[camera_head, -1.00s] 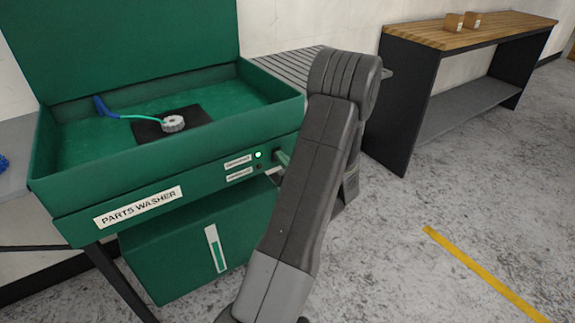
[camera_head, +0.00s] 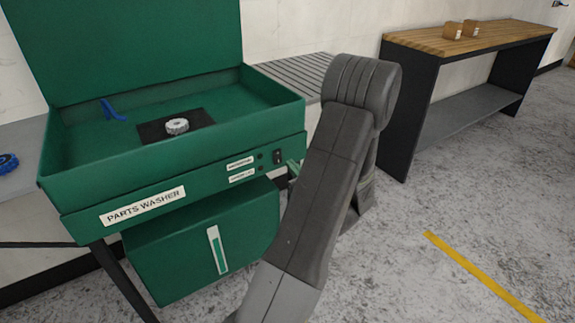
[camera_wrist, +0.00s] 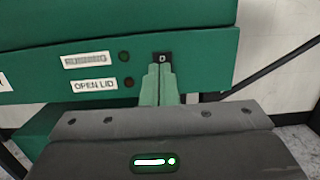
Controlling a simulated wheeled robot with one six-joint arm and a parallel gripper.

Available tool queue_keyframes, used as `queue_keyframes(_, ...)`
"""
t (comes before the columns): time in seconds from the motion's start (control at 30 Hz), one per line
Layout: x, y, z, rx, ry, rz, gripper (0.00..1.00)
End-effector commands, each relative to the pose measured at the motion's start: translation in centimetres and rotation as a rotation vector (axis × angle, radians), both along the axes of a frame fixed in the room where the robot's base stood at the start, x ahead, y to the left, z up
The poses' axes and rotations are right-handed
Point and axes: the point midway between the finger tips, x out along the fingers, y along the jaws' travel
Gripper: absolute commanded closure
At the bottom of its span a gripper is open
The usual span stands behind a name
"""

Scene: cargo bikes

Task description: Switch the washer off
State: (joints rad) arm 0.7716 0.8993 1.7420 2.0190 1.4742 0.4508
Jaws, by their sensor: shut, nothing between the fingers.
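The green parts washer (camera_head: 160,200) stands at the left with its lid up. Its two small indicator lamps are dark; the upper one (camera_wrist: 124,56) sits beside a label and the lower one beside an "OPEN LID" label (camera_wrist: 95,85). A black rocker switch (camera_head: 277,157) is right of the lamps; in the wrist view it (camera_wrist: 163,57) shows just beyond my fingertips. My gripper (camera_wrist: 160,68) is shut and empty, its green fingers pointing at the switch. I cannot tell if they touch it. A grey round part (camera_head: 177,126) lies on a dark mat in the basin, near a blue nozzle (camera_head: 112,110).
A slatted grey surface (camera_head: 300,72) adjoins the washer behind my arm. A wood-topped bench (camera_head: 480,40) with two small boxes stands at the back right. A blue round object (camera_head: 8,163) lies at the far left. The floor at the right is open.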

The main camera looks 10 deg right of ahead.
Motion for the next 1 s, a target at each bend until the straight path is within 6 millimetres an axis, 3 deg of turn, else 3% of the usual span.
queue_keyframes(0.2,-4.5,-1.8,0.7,0.001,0.0,-0.005,1.0)
queue_keyframes(0.4,-7.0,-2.7,1.0,0.0,0.0,-0.003,1.0)
queue_keyframes(0.6,-7.9,-2.9,1.1,0.0,0.0,0.0,1.0)
queue_keyframes(1.0,-7.8,-2.9,1.0,0.0,0.0,0.0,1.0)
